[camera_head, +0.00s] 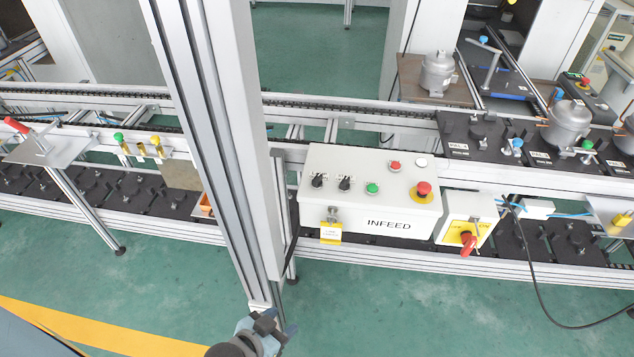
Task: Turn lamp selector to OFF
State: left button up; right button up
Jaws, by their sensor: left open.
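The grey INFEED control box (388,227) is mounted on the conveyor frame. Its sloped top carries two black selector knobs, a left one (317,180) and a right one (345,183). Their small labels cannot be read, so I cannot tell which is the lamp selector or its setting. My left gripper (277,326) is at the bottom edge, below and left of the box and well apart from both knobs. It is open, and nothing shows between its fingers. My right gripper is out of view.
A tall aluminium post (228,150) stands just left of the box. The box also has a green button (372,188), a red button (395,165) and an emergency stop (423,188). A red rotary switch (468,243) is to the right. The floor before the box is clear.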

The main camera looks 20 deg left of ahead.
aim_at(317, 181)
jog(key=j+z, duration=0.3)
jog(key=j, duration=1.55)
